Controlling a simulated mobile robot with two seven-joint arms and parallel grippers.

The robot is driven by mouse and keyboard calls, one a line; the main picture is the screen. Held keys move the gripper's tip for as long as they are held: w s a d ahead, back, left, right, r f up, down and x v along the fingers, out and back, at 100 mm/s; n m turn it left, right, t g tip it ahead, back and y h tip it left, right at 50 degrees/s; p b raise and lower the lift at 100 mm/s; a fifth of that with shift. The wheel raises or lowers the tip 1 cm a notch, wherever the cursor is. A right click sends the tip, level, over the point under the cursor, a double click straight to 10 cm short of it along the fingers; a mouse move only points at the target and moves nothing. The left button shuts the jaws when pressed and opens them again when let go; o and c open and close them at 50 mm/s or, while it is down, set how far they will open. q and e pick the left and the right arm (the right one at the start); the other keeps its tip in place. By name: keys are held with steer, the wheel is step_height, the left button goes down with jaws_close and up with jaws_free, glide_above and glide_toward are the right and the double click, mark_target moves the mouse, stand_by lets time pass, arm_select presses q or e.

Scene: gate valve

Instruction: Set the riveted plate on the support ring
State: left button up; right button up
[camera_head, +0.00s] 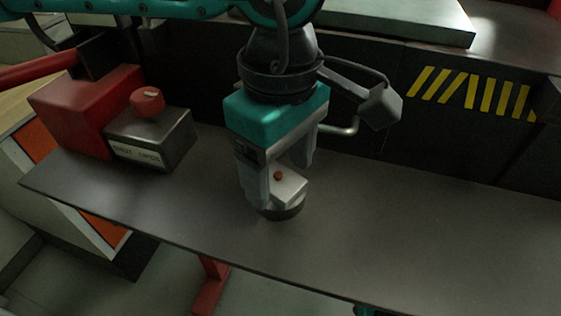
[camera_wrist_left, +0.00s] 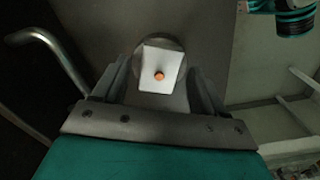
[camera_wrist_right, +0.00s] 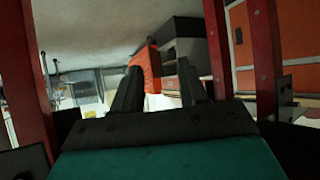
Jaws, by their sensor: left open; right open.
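The riveted plate (camera_head: 291,189) is a small pale block with an orange rivet. It sits over the dark round support ring (camera_head: 285,212) on the grey bench, and I cannot tell whether it lies fully flat. In the left wrist view the plate (camera_wrist_left: 161,66) covers most of the ring (camera_wrist_left: 178,45), whose rim shows behind it. My left gripper (camera_head: 279,184) points down with its open fingers on either side of the plate; gaps show in the left wrist view. My right gripper (camera_wrist_right: 160,80) is open and empty, in its own wrist view only.
The grey bench (camera_head: 400,235) is clear to the right. A red box (camera_head: 85,110) and a grey box with a red knob (camera_head: 150,140) stand at its left. A bent metal handle (camera_head: 345,125) is behind my left gripper. Red posts (camera_wrist_right: 218,50) flank my right gripper.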

mark_target(281, 177)
arm_select(q)
step_height(281, 177, up, 12)
steer(key=shift+f+p, duration=0.15)
steer(key=shift+p, duration=0.25)
